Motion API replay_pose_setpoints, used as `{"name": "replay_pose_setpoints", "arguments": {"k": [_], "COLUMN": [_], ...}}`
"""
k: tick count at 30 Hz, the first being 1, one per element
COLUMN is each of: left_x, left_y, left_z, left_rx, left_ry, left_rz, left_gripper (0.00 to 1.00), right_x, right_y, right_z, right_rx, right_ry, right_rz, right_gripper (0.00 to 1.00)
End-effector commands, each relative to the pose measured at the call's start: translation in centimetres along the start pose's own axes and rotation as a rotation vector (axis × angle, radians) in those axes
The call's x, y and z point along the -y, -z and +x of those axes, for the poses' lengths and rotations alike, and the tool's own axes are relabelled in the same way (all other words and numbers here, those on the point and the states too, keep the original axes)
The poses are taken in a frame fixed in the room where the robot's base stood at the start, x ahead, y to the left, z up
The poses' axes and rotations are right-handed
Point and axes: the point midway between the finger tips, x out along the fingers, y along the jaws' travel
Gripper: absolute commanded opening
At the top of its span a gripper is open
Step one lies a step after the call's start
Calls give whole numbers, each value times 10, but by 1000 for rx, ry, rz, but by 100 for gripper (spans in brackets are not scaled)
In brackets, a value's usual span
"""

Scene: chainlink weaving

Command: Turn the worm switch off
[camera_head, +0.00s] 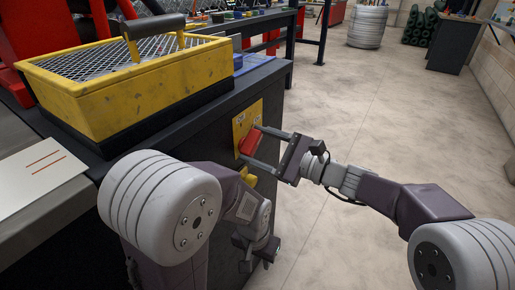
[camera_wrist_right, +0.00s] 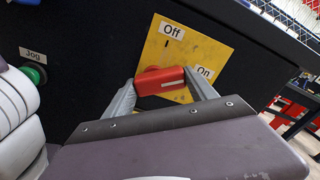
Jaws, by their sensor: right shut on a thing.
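The worm switch is a red handle (camera_head: 250,142) on a yellow plate (camera_head: 240,126) on the side of the dark cabinet. In the right wrist view the red handle (camera_wrist_right: 158,80) lies roughly across the plate (camera_wrist_right: 205,48), below the "Off" label (camera_wrist_right: 172,30). Its right end is nearer the "On" label (camera_wrist_right: 204,72). My right gripper (camera_head: 251,144) is shut on the handle, with one finger on each side, also in the wrist view (camera_wrist_right: 161,82). My left gripper (camera_head: 257,250) hangs low beside the cabinet, away from the switch; its finger opening is unclear.
A green button (camera_wrist_right: 35,74) under a "Jog" label is left of the plate in the wrist view. A yellow box with mesh (camera_head: 130,100) stands on the cabinet top (camera_head: 215,98). My left arm is close to the cabinet. The floor (camera_head: 350,110) to the right is clear.

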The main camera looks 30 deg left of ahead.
Motion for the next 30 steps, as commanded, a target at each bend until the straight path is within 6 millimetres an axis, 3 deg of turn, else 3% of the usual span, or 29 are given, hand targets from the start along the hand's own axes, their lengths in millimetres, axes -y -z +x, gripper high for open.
{"name": "replay_pose_setpoints", "arguments": {"k": [18,30], "left_x": [2,3], "left_y": [-10,-14], "left_z": [93,132], "left_rx": [0,0], "left_ry": [0,0], "left_rz": [0,0], "left_gripper": [36,36], "right_x": [-6,-6], "right_y": [1,-3], "right_z": [0,0], "right_rx": [1,0], "right_ry": [2,0], "right_rz": [-539,-842], "right_gripper": [25,25]}}
